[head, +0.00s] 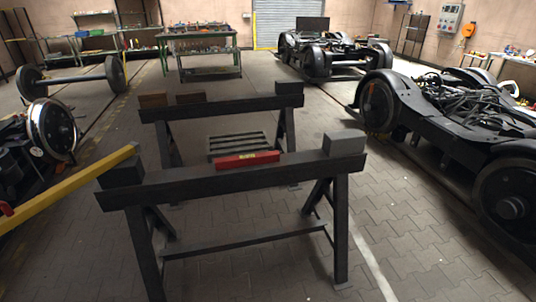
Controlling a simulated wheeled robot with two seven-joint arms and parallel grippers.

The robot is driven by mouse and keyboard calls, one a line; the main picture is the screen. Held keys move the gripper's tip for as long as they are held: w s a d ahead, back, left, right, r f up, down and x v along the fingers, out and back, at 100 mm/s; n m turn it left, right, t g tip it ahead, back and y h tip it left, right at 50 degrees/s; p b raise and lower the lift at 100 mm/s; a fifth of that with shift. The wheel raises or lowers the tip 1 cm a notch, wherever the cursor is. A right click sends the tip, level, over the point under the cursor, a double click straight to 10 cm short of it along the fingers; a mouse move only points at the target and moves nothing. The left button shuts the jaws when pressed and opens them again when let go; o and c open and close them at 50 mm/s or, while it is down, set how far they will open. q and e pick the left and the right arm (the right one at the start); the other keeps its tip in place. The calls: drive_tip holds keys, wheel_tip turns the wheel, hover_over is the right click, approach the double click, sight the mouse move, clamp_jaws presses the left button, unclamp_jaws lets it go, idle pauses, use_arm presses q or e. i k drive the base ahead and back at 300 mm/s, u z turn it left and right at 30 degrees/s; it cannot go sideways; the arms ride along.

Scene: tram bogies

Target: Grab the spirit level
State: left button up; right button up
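A red spirit level (247,159), with a small yellowish patch on it, lies along the top of the nearer dark trestle (200,186), a little right of the beam's middle. It is roughly in line with the beam. No gripper and no arm of mine shows in the head view, so I see nothing touching the level.
Dark blocks (344,143) sit on the near trestle's ends. A second trestle (222,105) stands behind, with a slatted pallet (237,145) between. A yellow bar (70,187) reaches in from the left. A bogie (450,120) fills the right; paving in front is clear.

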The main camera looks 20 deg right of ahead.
sight(236, 162)
drive_tip(key=z, duration=0.6)
drive_tip(key=i, duration=0.55)
drive_tip(key=z, duration=0.7)
